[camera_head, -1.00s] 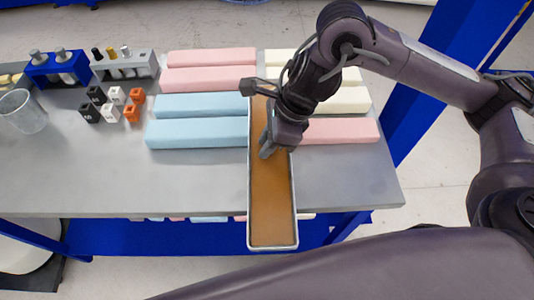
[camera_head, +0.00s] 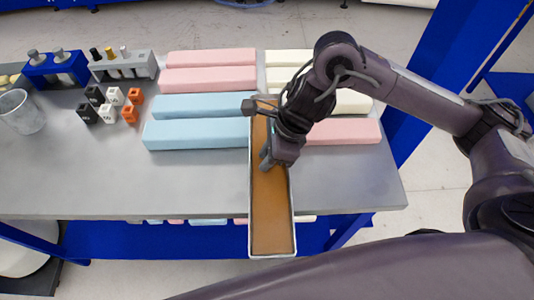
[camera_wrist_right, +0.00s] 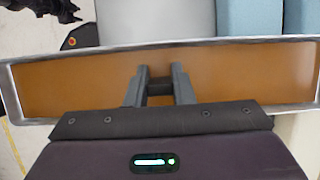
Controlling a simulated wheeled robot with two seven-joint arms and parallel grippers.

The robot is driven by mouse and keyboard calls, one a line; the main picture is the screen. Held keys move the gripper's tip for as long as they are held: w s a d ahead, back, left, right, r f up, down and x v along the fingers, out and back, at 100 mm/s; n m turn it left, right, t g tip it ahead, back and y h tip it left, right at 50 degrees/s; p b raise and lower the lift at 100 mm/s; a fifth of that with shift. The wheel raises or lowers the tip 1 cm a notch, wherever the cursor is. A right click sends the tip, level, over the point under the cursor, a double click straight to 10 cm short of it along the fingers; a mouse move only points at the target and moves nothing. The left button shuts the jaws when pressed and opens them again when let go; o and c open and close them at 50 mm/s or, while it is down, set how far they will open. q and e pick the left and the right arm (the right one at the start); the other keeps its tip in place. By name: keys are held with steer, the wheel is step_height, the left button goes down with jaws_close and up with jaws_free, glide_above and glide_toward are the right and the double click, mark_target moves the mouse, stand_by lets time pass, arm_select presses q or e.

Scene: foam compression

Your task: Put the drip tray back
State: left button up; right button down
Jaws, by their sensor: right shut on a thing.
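The drip tray (camera_head: 270,220) is long and narrow, with a pale rim and a brown-orange inside. In the head view it extends from among the foam blocks to past the table's front edge. It also spans the right wrist view (camera_wrist_right: 250,75). My right gripper (camera_head: 266,163) is over the tray's middle, shut on it. Its fingers show against the brown inside in the right wrist view (camera_wrist_right: 160,78); their exact contact with the tray is hidden. My left gripper is not in view.
Blue foam blocks (camera_head: 195,134) lie left of the tray, with pink ones (camera_head: 210,79) behind. A pink block (camera_head: 343,131) and cream blocks lie to its right. Small cubes, racks and a clear cup (camera_head: 20,112) stand at the left. The table front (camera_head: 130,185) is clear.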

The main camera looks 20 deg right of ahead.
steer(key=shift+f, duration=0.2)
steer(key=c, duration=1.3)
jaws_free()
steer(key=shift+r, duration=0.1)
steer(key=shift+o, duration=0.2)
steer(key=shift+r+p, duration=0.5)
steer(key=p+v, duration=0.1)
steer(key=v, duration=1)
steer(key=shift+d+r, duration=0.25)
steer(key=shift+r, duration=0.1)
steer(key=shift+s, duration=0.1)
